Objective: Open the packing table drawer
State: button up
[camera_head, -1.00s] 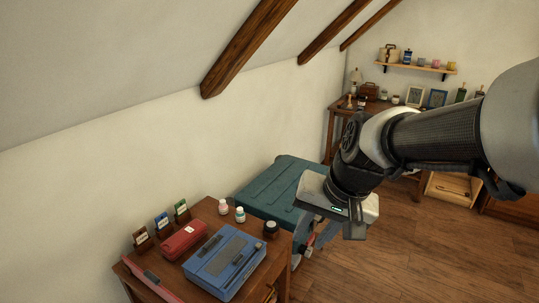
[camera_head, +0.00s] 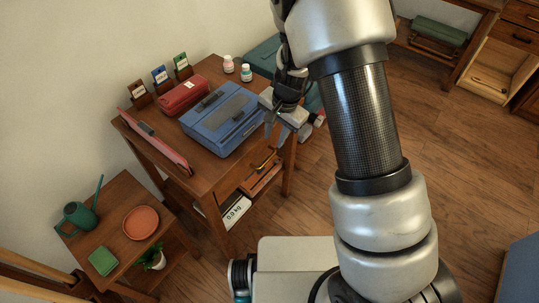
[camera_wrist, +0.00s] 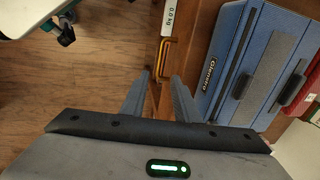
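The packing table (camera_head: 166,152) is brown wood and stands left of centre in the head view. Its drawer has a brass handle (camera_head: 264,160) on the front side; the handle also shows in the wrist view (camera_wrist: 161,56). I cannot tell whether the drawer is fully closed. My gripper (camera_head: 287,127) is beside the table's right corner, close to the handle. In the wrist view my gripper's two fingers (camera_wrist: 160,82) are apart with nothing between them. They point toward the handle and appear short of it. Part of the drawer front is hidden behind the fingers.
A scale display (camera_head: 234,211) shows below the drawer. A side table (camera_head: 120,190) with a watering can (camera_head: 79,216) stands front left.

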aim_at(268, 159)
jog(key=f, duration=0.3)
jog(key=w+a+f+b, duration=0.1)
jog(key=f, duration=0.3)
jog(key=f+b, duration=0.1)
jog(key=f, duration=0.3)
jog(key=shift+w+a+f, duration=0.15)
jog(key=shift+a+f, duration=0.1)
jog(key=shift+a, duration=0.05)
jog(key=shift+c, duration=0.4)
grip_shut()
